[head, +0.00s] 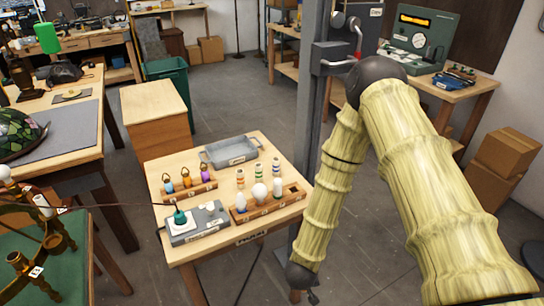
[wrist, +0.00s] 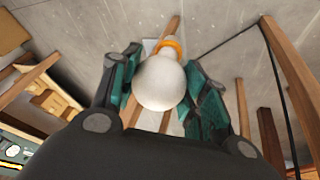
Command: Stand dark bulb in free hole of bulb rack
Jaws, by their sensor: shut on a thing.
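In the wrist view my gripper (wrist: 162,72) has its two dark green fingers closed on either side of a bulb (wrist: 160,84). The bulb has a round, greyish-white glass and an orange collar at its far end. In the head view my gripper is not clearly seen; the forearm runs down to the right of the table and the held bulb is hidden. The wooden bulb rack (head: 266,208) stands at the table's front right.
The small table (head: 270,232) also holds a grey tray (head: 232,153), a rack of coloured lamps (head: 188,186), several striped pieces (head: 258,171) and a grey device (head: 195,228) with a green plug. A grey post rises behind my arm. A lamp frame stands at left.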

